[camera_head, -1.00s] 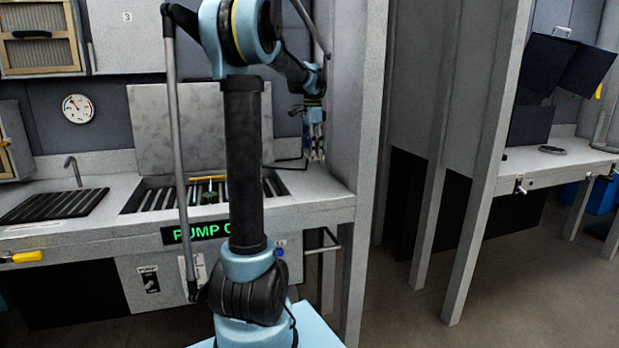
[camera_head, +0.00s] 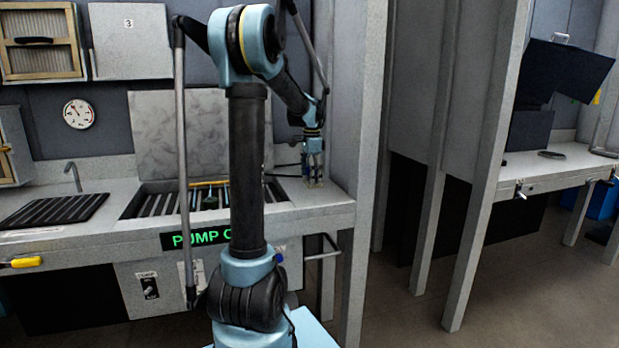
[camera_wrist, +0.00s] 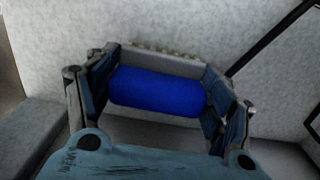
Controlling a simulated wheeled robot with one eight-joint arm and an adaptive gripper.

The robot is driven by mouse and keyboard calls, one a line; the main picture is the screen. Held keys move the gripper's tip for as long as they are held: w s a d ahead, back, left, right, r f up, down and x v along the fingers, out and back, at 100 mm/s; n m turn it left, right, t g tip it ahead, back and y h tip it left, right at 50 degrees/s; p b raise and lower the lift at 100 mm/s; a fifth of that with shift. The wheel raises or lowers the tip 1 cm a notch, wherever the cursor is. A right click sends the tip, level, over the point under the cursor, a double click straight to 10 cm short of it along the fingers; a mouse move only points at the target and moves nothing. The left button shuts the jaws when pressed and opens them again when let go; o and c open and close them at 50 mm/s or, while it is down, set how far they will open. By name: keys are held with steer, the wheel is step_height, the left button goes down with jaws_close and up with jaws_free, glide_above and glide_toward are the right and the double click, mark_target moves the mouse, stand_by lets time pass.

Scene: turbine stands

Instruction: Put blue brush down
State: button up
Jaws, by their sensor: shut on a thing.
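The blue brush (camera_wrist: 158,92) sits between the two fingers of my gripper (camera_wrist: 160,95) in the wrist view. My gripper is shut on it, and a row of pale bristle tufts shows along its far side. In the head view my gripper (camera_head: 313,172) points down over the right end of the grey counter (camera_head: 325,200), close to its surface. The brush is too small to make out there. I cannot tell whether it touches the counter.
A slatted sink (camera_head: 160,203) with a raised grey lid (camera_head: 180,130) lies left of my gripper. A grey post (camera_head: 358,150) stands close on its right. A black rack (camera_head: 50,210) lies further left. The counter's right corner looks clear.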

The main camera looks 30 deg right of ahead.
steer(key=o, duration=1.2)
step_height(320, 180, up, 12)
steer(key=shift+r, duration=0.1)
steer(key=s+a+f+n, duration=0.2)
steer(key=a+n, duration=0.1)
steer(key=a, duration=0.5)
steer(key=s+a+f+n, duration=0.3)
steer(key=a, duration=0.6)
steer(key=s+a+f+n+t, duration=0.1)
steer(key=s+a+f+n, duration=0.1)
steer(key=a, duration=0.7)
steer(key=shift+s+a+f+n, duration=0.15)
steer(key=shift+s+n, duration=0.1)
steer(key=shift+n, duration=0.25)
steer(key=shift+s+a+f+n, duration=0.1)
steer(key=shift+s+n, duration=0.1)
steer(key=shift+n, duration=0.3)
steer(key=s+a+f+n+t, duration=0.1)
steer(key=s+a+f+n, duration=0.9)
steer(key=s+a+f, duration=0.4)
step_height(320, 180, down, 4)
steer(key=shift+s+r+n, duration=0.1)
steer(key=shift+s+n, duration=0.3)
steer(key=shift+s, duration=0.3)
